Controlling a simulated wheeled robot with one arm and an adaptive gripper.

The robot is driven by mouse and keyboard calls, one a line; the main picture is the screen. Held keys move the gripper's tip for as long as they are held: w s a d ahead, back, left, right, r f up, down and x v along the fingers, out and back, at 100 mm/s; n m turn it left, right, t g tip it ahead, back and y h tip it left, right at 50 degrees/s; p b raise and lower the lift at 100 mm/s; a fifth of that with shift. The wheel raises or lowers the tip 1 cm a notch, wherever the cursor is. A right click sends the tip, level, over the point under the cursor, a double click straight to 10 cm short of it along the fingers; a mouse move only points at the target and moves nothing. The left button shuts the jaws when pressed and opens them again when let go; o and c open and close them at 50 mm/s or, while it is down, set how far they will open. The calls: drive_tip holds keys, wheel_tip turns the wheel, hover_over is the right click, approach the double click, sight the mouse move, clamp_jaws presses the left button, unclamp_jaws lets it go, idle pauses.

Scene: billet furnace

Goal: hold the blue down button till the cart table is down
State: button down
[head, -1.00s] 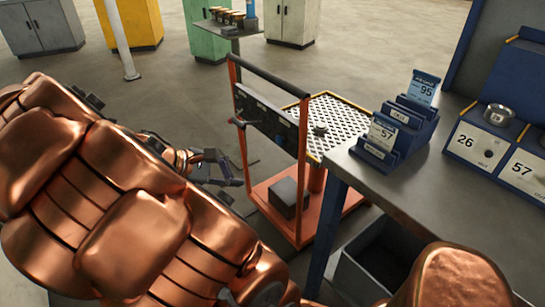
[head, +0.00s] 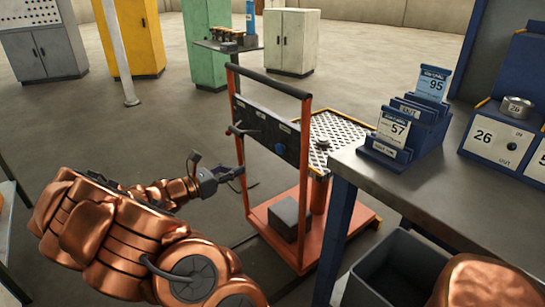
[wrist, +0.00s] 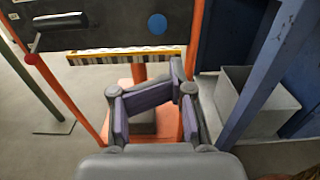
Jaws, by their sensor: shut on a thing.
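The cart (head: 306,190) is an orange frame with a dark control panel (head: 262,128) between its uprights. The round blue button (head: 280,149) is on the panel's lower right part; it also shows in the wrist view (wrist: 157,23). The perforated cart table (head: 345,130), with a yellow edge, stands raised on an orange column behind the panel. My gripper (head: 230,174) is in front of the panel, left of the button and apart from it. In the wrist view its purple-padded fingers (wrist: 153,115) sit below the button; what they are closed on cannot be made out.
A lever with a red knob (wrist: 30,58) sticks out from the panel's left. A workbench (head: 430,170) with blue card holders stands close on the right, above a grey bin (head: 395,272). A dark box (head: 288,215) lies on the cart's base. Floor left of the cart is clear.

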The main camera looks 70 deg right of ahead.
sight(279, 150)
drive_tip(key=shift+s, duration=0.1)
drive_tip(key=b+x, duration=0.2)
drive_tip(key=x, duration=1.2)
idle(0.4)
